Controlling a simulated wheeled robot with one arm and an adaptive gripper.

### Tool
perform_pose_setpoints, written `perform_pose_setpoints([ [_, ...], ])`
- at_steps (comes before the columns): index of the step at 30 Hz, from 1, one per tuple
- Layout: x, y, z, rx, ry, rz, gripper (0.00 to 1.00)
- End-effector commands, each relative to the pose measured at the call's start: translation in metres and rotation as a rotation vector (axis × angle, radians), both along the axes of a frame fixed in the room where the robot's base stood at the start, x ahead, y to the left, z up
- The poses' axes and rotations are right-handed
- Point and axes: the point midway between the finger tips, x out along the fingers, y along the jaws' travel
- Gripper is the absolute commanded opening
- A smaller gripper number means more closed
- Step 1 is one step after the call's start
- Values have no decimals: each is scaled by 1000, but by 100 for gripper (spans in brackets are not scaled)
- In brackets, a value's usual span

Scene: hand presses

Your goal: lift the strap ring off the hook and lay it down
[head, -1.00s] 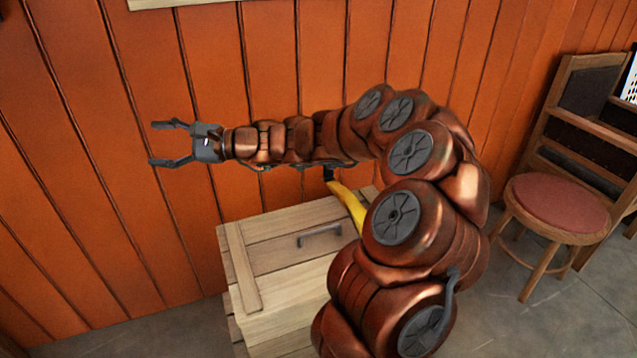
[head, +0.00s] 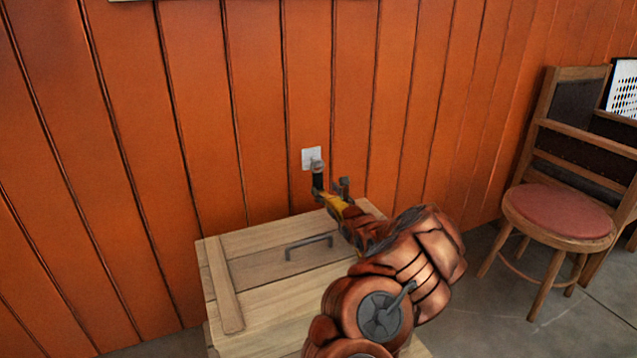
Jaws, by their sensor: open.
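A hook on a pale square wall plate (head: 312,155) is fixed to the orange wall, above the back of the wooden crate. A strap hangs there; its dark upper part (head: 318,180) is just below the plate, and a yellow part (head: 336,204) shows below it. My gripper (head: 336,188) is open close to the strap, reaching toward the wall. One dark finger shows to the right of the strap; the other is hard to tell from the strap's dark part. I cannot tell whether the gripper touches it. The ring is not clear, and my arm hides the strap's lower part.
The wooden crate (head: 230,290) with a dark handle (head: 309,246) on its lid stands below the hook. Its lid is bare at left. The wall at left is clear.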

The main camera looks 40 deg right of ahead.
Motion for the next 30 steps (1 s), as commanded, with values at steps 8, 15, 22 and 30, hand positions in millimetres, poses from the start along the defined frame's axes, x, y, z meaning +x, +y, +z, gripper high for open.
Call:
perform_pose_setpoints([
  [8,18,-6,0,-4,-1,2,65],
  [15,31,-11,-3,-6,3,5,65],
  [22,48,-20,-3,-7,2,4,65],
  [30,64,-26,-1,-5,1,4,65],
])
